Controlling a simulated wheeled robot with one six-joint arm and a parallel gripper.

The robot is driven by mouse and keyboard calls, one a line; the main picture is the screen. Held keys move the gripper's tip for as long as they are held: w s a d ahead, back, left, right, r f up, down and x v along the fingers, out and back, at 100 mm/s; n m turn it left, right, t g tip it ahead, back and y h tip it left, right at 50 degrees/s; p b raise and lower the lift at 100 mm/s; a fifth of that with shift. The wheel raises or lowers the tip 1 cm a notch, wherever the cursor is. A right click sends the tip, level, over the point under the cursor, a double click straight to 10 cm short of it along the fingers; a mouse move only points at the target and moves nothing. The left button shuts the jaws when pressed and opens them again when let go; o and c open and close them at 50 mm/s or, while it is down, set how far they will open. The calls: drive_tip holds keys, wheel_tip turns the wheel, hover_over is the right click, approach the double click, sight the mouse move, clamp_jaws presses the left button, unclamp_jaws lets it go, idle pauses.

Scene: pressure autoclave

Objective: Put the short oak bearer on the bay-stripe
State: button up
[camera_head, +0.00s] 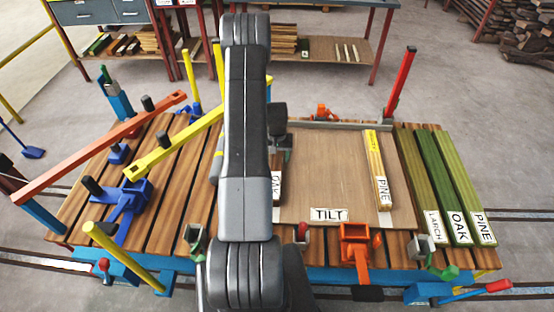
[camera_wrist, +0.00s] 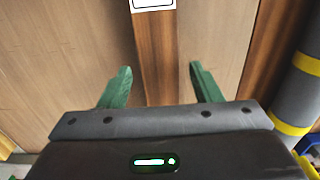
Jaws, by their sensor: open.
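The short oak bearer (camera_head: 277,188) is a brown bar with a white OAK label. It lies on the TILT board (camera_head: 330,190), its left side partly hidden by my arm in the head view. In the wrist view the bar (camera_wrist: 155,60) runs up the picture between my gripper's two green fingers, with a gap on each side. My gripper (camera_wrist: 160,82) is open and holds nothing; whether the fingers reach down beside the bar is unclear. I cannot make out for certain which mark is the bay-stripe.
A PINE bearer (camera_head: 378,165) lies on the board's right side. Long LARCH, OAK and PINE bars (camera_head: 455,185) lie at the table's right end. An orange clamp (camera_head: 356,245) and a red post (camera_head: 400,80) edge the board. The board's middle is clear.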

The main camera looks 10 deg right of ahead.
sight(277, 159)
wheel_tip(277, 159, up, 10)
drive_tip(key=b, duration=0.2)
drive_tip(key=shift+r, duration=0.2)
